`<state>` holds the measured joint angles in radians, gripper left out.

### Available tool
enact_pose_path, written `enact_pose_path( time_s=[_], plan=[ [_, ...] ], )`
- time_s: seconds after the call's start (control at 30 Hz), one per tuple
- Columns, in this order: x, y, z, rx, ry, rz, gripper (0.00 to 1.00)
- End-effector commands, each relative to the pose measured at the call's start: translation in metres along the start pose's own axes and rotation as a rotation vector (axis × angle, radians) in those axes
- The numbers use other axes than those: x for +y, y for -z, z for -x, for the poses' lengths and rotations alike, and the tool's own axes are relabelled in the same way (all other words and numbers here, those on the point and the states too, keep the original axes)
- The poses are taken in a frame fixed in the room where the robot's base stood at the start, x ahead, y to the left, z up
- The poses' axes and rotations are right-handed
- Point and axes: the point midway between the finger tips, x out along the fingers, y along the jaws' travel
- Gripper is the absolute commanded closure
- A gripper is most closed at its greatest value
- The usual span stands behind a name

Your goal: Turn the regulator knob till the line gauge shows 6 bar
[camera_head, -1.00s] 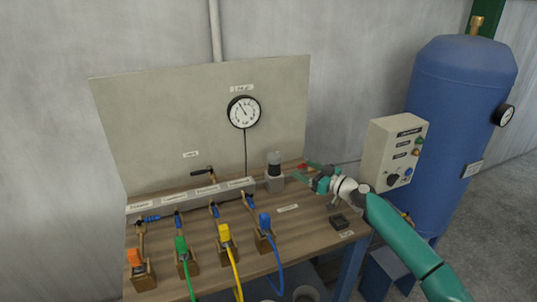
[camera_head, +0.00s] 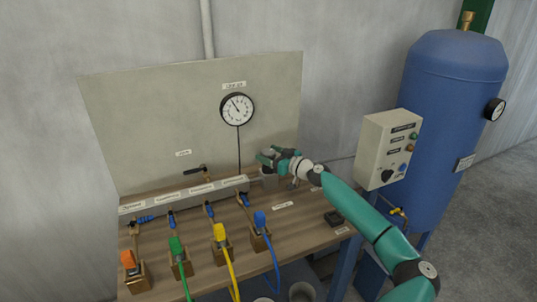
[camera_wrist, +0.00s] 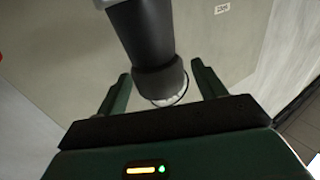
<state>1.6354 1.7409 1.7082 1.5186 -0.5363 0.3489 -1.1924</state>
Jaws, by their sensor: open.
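The line gauge (camera_head: 237,109) is a round white dial with a black rim on the grey back panel. Its needle points up and to the left; the numbers are too small to read. The regulator (camera_head: 269,180) stands at the right end of the grey manifold, its top mostly hidden behind my gripper (camera_head: 268,158). In the wrist view the dark regulator knob (camera_wrist: 158,75) lies between the two green fingers of my gripper (camera_wrist: 162,88). The fingers are open, with a visible gap on each side of the knob.
The grey manifold (camera_head: 190,197) runs left along the bench, with orange, green, yellow and blue hose connectors in front. A black box (camera_head: 334,219) lies at the bench's right. A control box (camera_head: 388,148) and blue tank (camera_head: 450,130) stand to the right.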

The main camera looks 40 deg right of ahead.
Motion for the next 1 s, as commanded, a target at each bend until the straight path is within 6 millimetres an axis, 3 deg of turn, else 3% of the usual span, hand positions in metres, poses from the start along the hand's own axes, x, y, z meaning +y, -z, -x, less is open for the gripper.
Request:
enact_pose_path(
  time_s=[0.37,0.5,0.6,1.0],
  plan=[
    [0.0006,0.0003,-0.0080,0.001,-0.001,0.000,0.32],
    [0.0005,0.0002,-0.0079,0.000,-0.001,0.000,0.60],
    [0.0005,0.0002,-0.0078,0.000,-0.001,0.000,0.75],
    [-0.0001,0.0003,-0.0074,-0.001,-0.055,0.003,0.75]
  ],
)
